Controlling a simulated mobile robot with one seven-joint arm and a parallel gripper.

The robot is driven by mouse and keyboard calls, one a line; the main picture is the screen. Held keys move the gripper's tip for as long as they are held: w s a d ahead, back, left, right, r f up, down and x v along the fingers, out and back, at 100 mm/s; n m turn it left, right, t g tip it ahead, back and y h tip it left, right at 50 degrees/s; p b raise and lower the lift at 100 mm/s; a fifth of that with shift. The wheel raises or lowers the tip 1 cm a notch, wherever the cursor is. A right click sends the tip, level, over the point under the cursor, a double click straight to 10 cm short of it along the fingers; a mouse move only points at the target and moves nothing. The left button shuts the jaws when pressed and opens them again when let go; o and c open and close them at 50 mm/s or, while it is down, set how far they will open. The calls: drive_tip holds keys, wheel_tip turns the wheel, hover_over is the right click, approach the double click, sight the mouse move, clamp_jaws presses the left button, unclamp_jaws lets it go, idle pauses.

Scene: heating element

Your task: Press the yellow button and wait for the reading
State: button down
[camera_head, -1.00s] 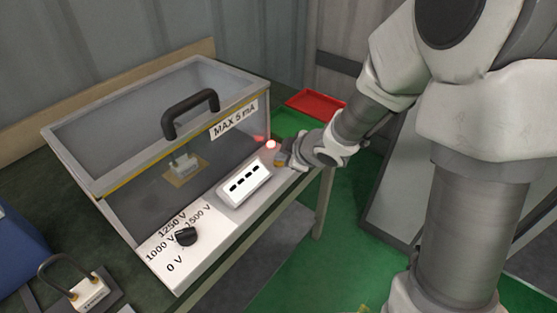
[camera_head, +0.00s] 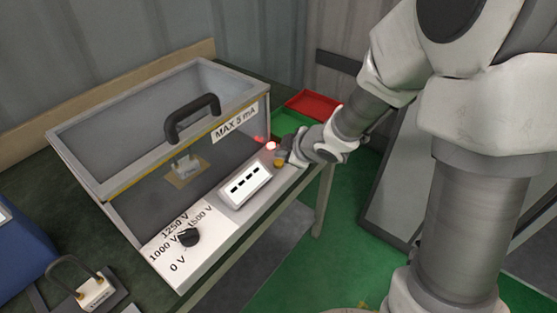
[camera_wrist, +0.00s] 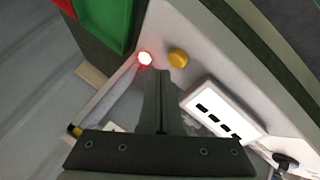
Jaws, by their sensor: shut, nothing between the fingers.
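The yellow button (camera_head: 279,162) sits on the sloped white front panel of the test box, beside a lit red light (camera_head: 270,146). In the wrist view the yellow button (camera_wrist: 178,57) shows uncovered, just beyond and right of my fingertips. My gripper (camera_head: 287,153) is shut and empty, close to the button; the fingers (camera_wrist: 161,72) are together. I cannot tell whether they touch the panel. The display (camera_head: 245,186) shows only dark dashes, no digits; it also appears in the wrist view (camera_wrist: 221,111).
The lidded box (camera_head: 160,130) marked MAX 5 mA holds a small white element (camera_head: 184,164). A black voltage dial (camera_head: 188,237) is at the panel's near end. Red (camera_head: 315,103) and green (camera_head: 291,122) trays lie behind my gripper.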

sight(282, 164)
wheel_tip(282, 164, up, 5)
drive_tip(key=p, duration=0.4)
drive_tip(key=shift+f, duration=0.1)
drive_tip(key=shift+d, duration=0.1)
idle(0.5)
drive_tip(key=s+d+r+m+t+h+p, duration=0.1)
drive_tip(key=s+d+r+m+h, duration=0.25)
drive_tip(key=d+r, duration=0.3)
drive_tip(key=s+d+r+m+h+p, duration=0.1)
drive_tip(key=s+d+r+m+h, duration=0.2)
drive_tip(key=d+r+m, duration=0.4)
drive_tip(key=s+r+m+g+y+p, duration=0.1)
drive_tip(key=s+r+m, duration=0.4)
drive_tip(key=s, duration=1.2)
drive_tip(key=shift+s+a+r+g+p, duration=0.15)
drive_tip(key=shift+s+r+g+p, duration=0.25)
drive_tip(key=shift+r+g, duration=0.55)
drive_tip(key=shift+w+f, duration=0.1)
